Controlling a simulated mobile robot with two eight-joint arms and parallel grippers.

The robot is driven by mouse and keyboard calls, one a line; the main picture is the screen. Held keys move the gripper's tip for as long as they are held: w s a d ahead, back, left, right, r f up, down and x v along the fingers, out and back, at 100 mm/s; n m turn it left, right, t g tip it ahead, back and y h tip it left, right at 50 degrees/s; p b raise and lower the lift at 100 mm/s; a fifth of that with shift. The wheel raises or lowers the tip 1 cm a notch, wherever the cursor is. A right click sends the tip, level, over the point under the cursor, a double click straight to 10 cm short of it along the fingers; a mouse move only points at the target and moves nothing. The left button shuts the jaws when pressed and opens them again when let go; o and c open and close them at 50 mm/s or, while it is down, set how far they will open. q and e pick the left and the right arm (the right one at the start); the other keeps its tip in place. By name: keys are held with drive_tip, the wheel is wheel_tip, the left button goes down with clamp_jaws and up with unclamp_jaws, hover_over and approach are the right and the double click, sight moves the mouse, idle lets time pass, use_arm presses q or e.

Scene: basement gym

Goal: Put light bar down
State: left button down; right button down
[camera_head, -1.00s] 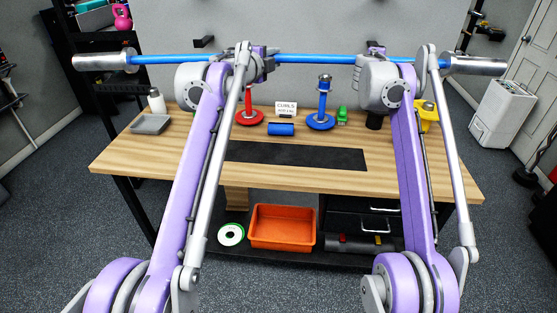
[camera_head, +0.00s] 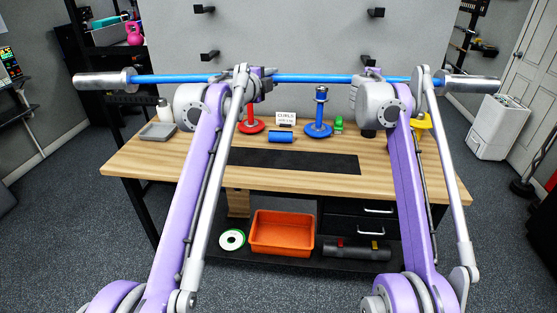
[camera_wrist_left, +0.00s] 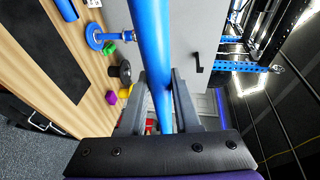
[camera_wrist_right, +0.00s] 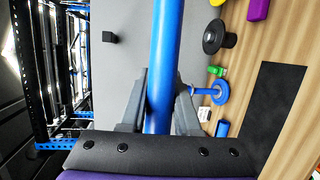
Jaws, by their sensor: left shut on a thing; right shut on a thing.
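The light bar is a long blue bar (camera_head: 305,78) with thick silver ends, held level across the head view, above and in front of the workbench. My left gripper (camera_head: 262,80) is shut on the bar left of its middle. My right gripper (camera_head: 371,76) is shut on it right of its middle. The left wrist view shows the blue shaft (camera_wrist_left: 149,40) between the fingers of the left gripper (camera_wrist_left: 160,98). The right wrist view shows the shaft (camera_wrist_right: 166,40) between the fingers of the right gripper (camera_wrist_right: 157,100).
The wooden workbench (camera_head: 135,165) carries a black mat (camera_head: 295,161), a grey tray (camera_head: 158,132), a red stand (camera_head: 251,126), a blue stand (camera_head: 318,129) and a blue cylinder (camera_head: 281,137). Dark wall pegs (camera_head: 209,56) show behind the bar. An orange bin (camera_head: 282,250) sits on the low shelf.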

drive_tip(key=shift+f, duration=0.1)
idle(0.3)
